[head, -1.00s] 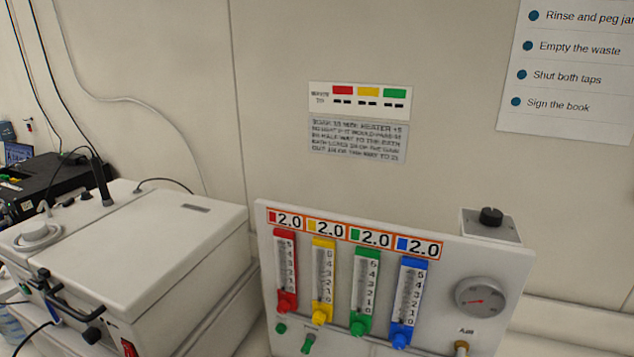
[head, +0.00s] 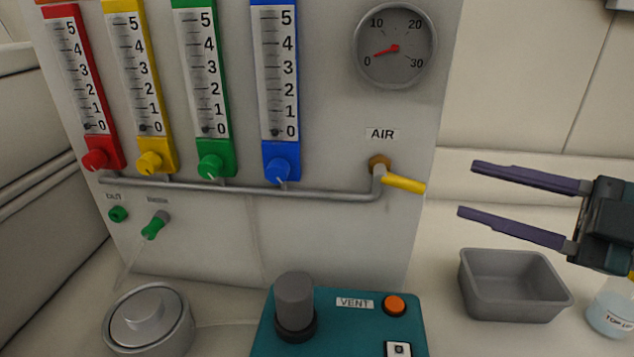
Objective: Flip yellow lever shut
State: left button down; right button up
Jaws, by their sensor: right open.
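The yellow lever (head: 404,184) sits on a brass valve (head: 379,163) under the AIR label at the lower right of the white gas panel (head: 330,120). It points right and slightly down, out past the pipe end. My right gripper (head: 468,190) comes in from the right with two purple fingers spread apart and nothing between them. Its fingertips are a short way right of the lever tip and do not touch it. My left gripper is out of view.
A grey tray (head: 514,312) stands below my right gripper, with a labelled jar (head: 612,310) beside it. A teal VENT box (head: 352,325) with a knob stands in front of the panel. A round metal item (head: 148,318) is at left. The gauge (head: 394,46) needle points near 0.

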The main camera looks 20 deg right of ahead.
aim_at(410, 184)
jog(key=w+a, duration=0.1)
jog(key=w, duration=0.1)
jog(key=w+a+n+y, duration=0.1)
jog(key=w+a+f+n+g+y, duration=0.1)
jog(key=w+a, duration=0.1)
jog(key=shift+w+a, duration=0.1)
jog(key=shift+w, duration=0.25)
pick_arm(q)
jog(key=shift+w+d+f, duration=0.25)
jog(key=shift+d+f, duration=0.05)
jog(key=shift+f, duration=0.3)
pick_arm(e)
jog(key=shift+w+a+f, duration=0.15)
jog(key=shift+w+a, duration=0.3)
jog(key=shift+w, duration=0.1)
jog(key=shift+c, duration=0.3)
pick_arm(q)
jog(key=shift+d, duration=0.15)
pick_arm(e)
grip_shut()
